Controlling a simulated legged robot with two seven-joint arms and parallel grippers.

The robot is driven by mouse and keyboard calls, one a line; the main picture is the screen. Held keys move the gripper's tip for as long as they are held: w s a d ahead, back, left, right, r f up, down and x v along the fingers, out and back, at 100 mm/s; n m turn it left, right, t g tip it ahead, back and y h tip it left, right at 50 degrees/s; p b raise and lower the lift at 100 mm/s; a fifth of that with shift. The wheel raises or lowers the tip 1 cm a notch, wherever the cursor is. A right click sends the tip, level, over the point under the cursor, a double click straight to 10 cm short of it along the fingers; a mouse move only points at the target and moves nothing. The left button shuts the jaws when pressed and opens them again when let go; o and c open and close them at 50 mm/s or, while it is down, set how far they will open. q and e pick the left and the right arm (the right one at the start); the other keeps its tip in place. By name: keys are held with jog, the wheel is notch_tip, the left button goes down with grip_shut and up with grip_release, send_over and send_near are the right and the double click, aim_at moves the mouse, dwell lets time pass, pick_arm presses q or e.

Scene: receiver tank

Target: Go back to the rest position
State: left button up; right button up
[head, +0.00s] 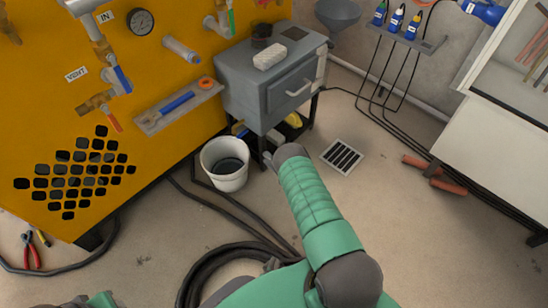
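My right arm, green with dark grey joints, rises from the bottom centre of the head view. Its dark grey end, with my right gripper (268,158), is beside the white bucket and in front of the grey cabinet in the picture. Only a small finger-like tip shows past the wrist, so its opening is hidden. Nothing is visibly held. Of my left arm only a small green and grey bit shows at the bottom left edge; its gripper cannot be made out.
A yellow panel (60,120) with valves and a gauge (140,22) stands left. A grey cabinet (245,85), white bucket (225,178), black hose (205,265) and floor drain (342,156) lie around my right arm. Red-handled pliers (31,252) lie lower left.

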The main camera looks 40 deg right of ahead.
jog(key=shift+s+d+f, duration=0.1)
jog(key=shift+s, duration=1.2)
